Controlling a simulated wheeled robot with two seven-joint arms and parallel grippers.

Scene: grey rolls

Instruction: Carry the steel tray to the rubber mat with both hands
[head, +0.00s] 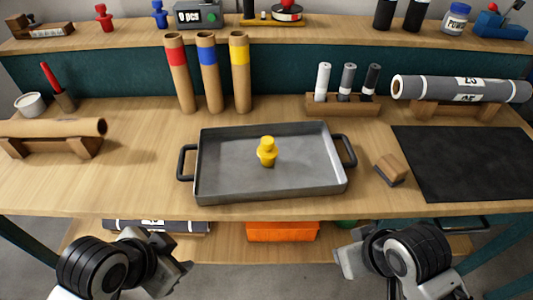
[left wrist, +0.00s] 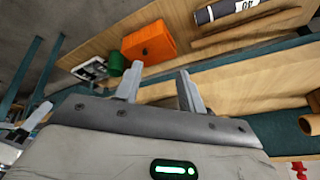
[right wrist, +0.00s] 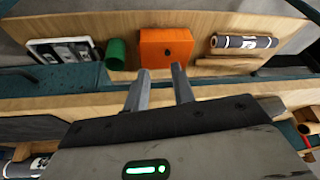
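The steel tray (head: 225,188) sits on the wooden table with a black handle at its left and right ends. A yellow peg-like piece (head: 267,152) stands inside it near the middle. The black rubber mat (head: 470,165) lies flat at the right of the table, apart from the tray. My left gripper (head: 183,275) is in front of the table edge, low and away from the tray; its fingers are apart and empty in the left wrist view (left wrist: 158,86). My right gripper (head: 343,262) is also in front of the edge; its fingers are apart and empty in the right wrist view (right wrist: 159,90).
A wooden block (head: 390,167) lies between the tray's right handle and the mat. A grey roll (head: 460,90) rests behind the mat. An orange bin (head: 282,232) is on the lower shelf.

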